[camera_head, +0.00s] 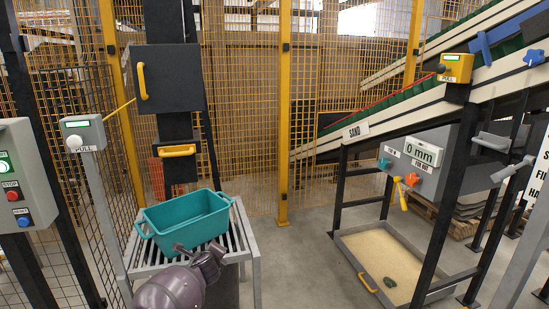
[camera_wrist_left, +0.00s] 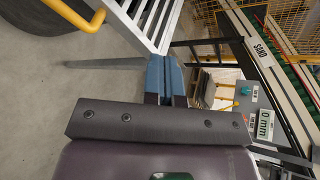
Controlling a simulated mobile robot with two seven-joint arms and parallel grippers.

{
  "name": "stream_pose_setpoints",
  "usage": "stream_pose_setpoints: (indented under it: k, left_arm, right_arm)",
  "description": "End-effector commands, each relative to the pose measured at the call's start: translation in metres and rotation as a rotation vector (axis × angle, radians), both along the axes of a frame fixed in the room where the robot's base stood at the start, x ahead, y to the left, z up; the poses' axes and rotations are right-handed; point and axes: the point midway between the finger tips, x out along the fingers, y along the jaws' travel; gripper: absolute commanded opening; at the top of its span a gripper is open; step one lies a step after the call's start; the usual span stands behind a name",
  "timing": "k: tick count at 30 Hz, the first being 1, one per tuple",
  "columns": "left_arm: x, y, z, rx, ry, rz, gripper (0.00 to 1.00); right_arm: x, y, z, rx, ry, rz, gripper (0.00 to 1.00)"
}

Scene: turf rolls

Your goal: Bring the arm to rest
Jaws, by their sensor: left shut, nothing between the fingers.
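My left arm (camera_head: 172,290) comes in at the bottom of the head view, in front of the slatted table. Its fingertips cannot be made out there. In the left wrist view my left gripper (camera_wrist_left: 166,80) has its blue fingers pressed together, with nothing between them. The fingers point toward the slatted table's frame and leg, and no contact is visible. My right gripper is in neither view.
A teal bin (camera_head: 187,222) stands on the slatted metal table (camera_head: 243,235). A control box with buttons (camera_head: 15,180) is at left. At right are a sand tray (camera_head: 350,228), a 0 mm display (camera_head: 419,154) and sloping conveyors. The middle floor (camera_head: 300,265) is clear.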

Motion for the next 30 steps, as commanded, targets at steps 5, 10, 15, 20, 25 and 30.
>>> stream_pose_setpoints:
  k: [5,10,15,20,25,30]
  left_arm:
    - [-0.022,-0.05,0.033,-0.44,-0.063,0.044,0.0]
    - [-0.067,-0.075,0.046,-0.834,-0.06,0.101,0.0]
    - [-0.121,-0.079,0.051,-1.162,-0.031,0.174,0.0]
    - [-0.172,-0.072,0.055,-1.403,-0.005,0.246,0.0]
    - [-0.228,-0.056,0.058,-1.605,0.015,0.328,0.0]
    - [-0.283,-0.034,0.061,-1.754,0.02,0.41,0.0]
  right_arm:
    - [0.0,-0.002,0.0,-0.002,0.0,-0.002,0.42]
    - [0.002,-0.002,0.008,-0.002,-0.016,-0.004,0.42]
    - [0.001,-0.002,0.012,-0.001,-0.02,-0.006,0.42]
    - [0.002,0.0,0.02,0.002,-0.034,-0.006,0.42]
    - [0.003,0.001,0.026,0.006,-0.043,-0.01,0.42]
    - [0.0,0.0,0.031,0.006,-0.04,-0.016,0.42]
